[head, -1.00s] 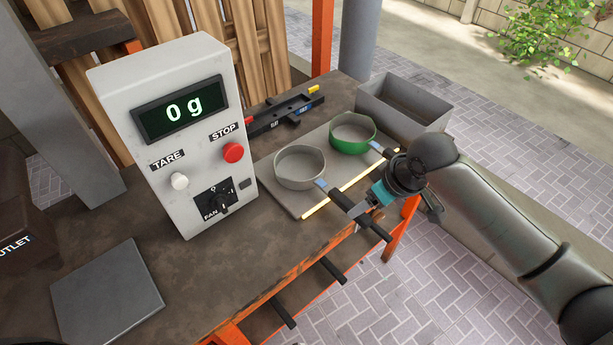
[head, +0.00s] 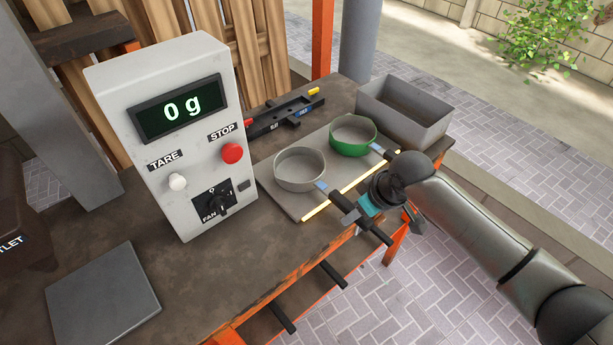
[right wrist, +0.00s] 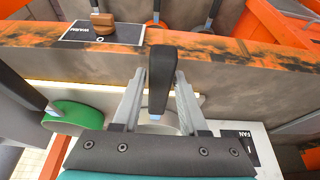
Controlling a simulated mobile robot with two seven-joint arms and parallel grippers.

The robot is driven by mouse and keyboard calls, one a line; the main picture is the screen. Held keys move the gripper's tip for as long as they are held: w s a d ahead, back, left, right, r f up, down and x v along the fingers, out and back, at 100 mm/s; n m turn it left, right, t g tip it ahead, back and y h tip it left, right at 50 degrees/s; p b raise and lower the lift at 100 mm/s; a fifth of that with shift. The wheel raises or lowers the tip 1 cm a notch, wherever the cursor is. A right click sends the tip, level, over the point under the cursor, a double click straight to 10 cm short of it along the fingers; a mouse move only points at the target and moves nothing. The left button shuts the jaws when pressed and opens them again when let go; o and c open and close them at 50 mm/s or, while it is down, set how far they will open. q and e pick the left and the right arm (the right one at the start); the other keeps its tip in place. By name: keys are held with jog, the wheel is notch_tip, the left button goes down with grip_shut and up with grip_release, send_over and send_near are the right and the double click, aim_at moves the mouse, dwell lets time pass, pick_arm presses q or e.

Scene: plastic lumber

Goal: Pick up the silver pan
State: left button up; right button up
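The silver pan (head: 300,169) sits upright on a grey board at the table's right side, its black handle (head: 375,232) reaching out past the table's front edge. The pan's bowl is mostly hidden there behind the fingers. My left gripper is not in view.
A green pan (head: 352,136) stands close to the silver pan, its handle near my right arm. A grey bin (head: 405,112) is behind it. The white control box (head: 165,130) reading 0 g stands left. A grey plate (head: 102,296) lies at the front left.

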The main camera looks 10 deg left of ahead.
grip_shut()
jog(key=shift+r, duration=0.15)
dwell(0.4)
